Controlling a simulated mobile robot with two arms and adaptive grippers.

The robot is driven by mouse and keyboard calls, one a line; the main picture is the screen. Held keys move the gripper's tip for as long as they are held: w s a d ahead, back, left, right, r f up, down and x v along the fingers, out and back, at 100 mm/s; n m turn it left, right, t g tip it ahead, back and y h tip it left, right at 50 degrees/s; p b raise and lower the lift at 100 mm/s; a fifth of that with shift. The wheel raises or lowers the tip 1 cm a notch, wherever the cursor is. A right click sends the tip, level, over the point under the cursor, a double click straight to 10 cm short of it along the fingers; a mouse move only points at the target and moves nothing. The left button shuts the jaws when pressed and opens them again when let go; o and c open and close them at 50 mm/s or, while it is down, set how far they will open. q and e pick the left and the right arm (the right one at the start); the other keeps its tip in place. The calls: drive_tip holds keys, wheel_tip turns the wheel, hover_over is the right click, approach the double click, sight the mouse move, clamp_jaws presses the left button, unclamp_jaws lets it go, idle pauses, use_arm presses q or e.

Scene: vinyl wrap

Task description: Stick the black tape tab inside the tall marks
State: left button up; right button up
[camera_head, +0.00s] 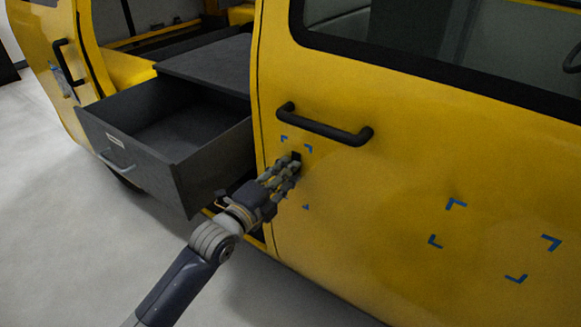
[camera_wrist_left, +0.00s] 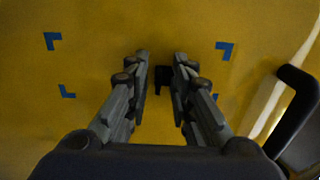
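The black tape tab (camera_head: 296,156) appears against the yellow door, just beyond my left fingertips and below the door handle. The tall blue marks (camera_head: 308,148) frame this patch; the hand hides part of the lower ones. In the wrist view all corners (camera_wrist_left: 52,41) surround the tab. I cannot tell whether the tab touches the door. My right gripper is out of view.
A black door handle (camera_head: 325,127) sits just above the tall marks and shows at the right of the wrist view. An open grey drawer (camera_head: 150,150) juts out left of the door. Another set of blue marks (camera_head: 456,204) lies on clear door surface at right.

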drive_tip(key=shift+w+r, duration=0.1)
